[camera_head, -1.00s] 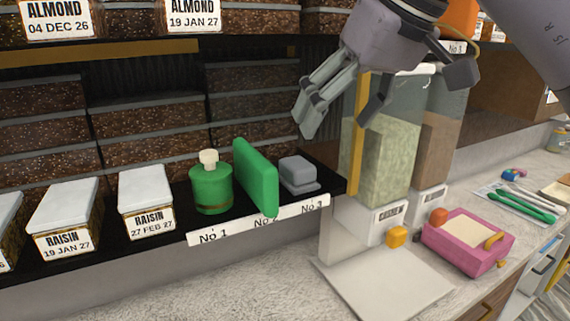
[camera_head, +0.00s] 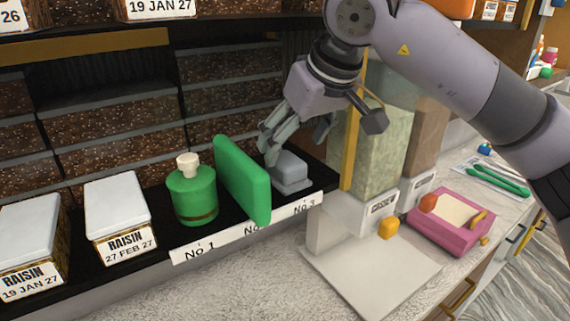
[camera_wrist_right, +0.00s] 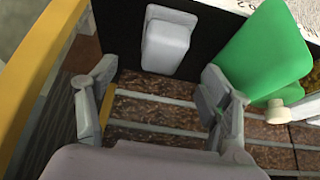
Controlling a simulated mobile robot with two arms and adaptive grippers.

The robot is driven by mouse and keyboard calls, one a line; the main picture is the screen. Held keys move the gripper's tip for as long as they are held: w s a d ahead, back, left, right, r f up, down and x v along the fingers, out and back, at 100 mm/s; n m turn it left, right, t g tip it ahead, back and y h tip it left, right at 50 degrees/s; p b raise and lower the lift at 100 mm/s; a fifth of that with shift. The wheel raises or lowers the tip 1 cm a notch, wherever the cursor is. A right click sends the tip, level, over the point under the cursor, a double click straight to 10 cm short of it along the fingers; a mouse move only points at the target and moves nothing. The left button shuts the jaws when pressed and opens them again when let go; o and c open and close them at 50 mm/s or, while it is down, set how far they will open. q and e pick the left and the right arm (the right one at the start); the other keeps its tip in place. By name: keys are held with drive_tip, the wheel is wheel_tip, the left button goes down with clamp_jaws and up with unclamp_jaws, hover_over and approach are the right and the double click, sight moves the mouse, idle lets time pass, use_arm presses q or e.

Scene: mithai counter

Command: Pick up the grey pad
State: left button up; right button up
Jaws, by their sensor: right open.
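The grey pad (camera_head: 291,172) sits on the black shelf, above the No 3 label and just right of the green upright block. It also shows in the right wrist view (camera_wrist_right: 167,43), at the top, between and beyond the fingertips. My right gripper (camera_head: 297,150) is open and empty, close above and behind the pad. In the right wrist view its two fingers (camera_wrist_right: 160,80) are spread wide apart. I cannot tell from the head view whether a finger touches the pad. My left gripper is out of view.
The green block (camera_head: 243,180) stands close to the pad, with a green bottle (camera_head: 193,193) to its left. A yellow post (camera_head: 351,140) and clear dispensers (camera_head: 383,140) stand to the right. Boxes are stacked behind. A pale board (camera_head: 372,272) lies on the counter below.

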sight(287, 158)
drive_tip(key=shift+w+a+f, duration=0.15)
drive_tip(key=shift+f, duration=0.25)
drive_tip(key=p+x, duration=0.2)
drive_tip(key=x, duration=0.2)
drive_tip(key=shift+f+p, duration=0.2)
drive_tip(key=shift+p, duration=0.1)
drive_tip(key=shift+w+a+f, duration=0.1)
drive_tip(key=shift+a+f, duration=0.05)
drive_tip(key=shift+f, duration=0.15)
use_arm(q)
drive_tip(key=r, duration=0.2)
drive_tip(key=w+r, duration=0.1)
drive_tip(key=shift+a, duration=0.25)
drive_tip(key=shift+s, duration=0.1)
use_arm(e)
drive_tip(key=shift+c, duration=0.3)
drive_tip(key=shift+c, duration=0.7)
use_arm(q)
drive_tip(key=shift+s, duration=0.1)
use_arm(e)
drive_tip(key=c, duration=1.2)
drive_tip(key=shift+o, duration=0.2)
drive_tip(key=shift+r, duration=0.15)
